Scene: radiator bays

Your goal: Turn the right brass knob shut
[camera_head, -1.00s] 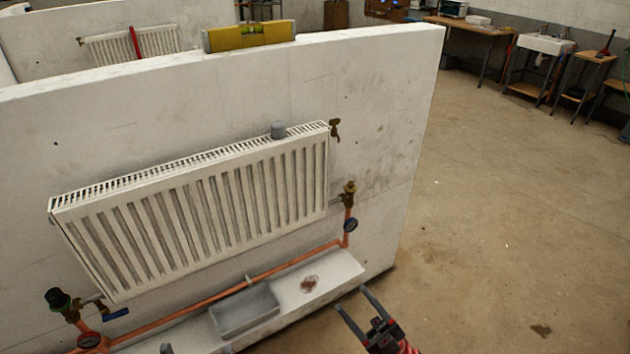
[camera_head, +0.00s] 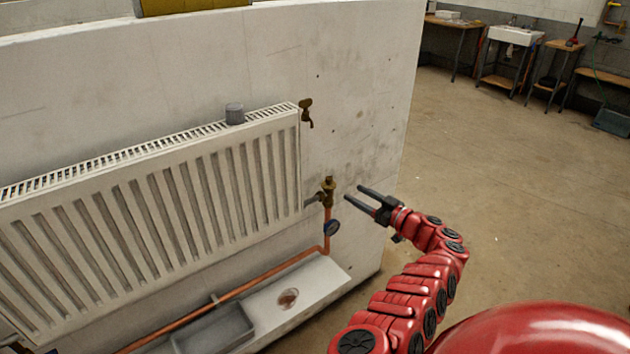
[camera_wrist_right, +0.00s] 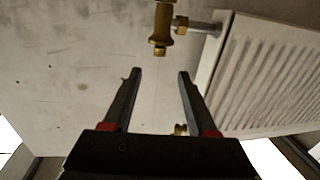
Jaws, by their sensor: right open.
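The right brass knob (camera_head: 328,182) tops the brass valve on the copper pipe at the radiator's right end. It also shows in the right wrist view (camera_wrist_right: 158,49), where the picture looks turned over and the knob hangs downward. My right gripper (camera_head: 354,193) is open and empty, just right of the knob in the head view. In the right wrist view its fingertips (camera_wrist_right: 160,72) point toward the knob, which lies beyond them, with a gap and no visible contact. My left gripper is out of view.
The white radiator (camera_head: 150,210) hangs on the wall panel (camera_head: 365,100). A brass tap (camera_head: 306,112) sits at its upper right corner. A grey tray (camera_head: 215,330) rests on the ledge.

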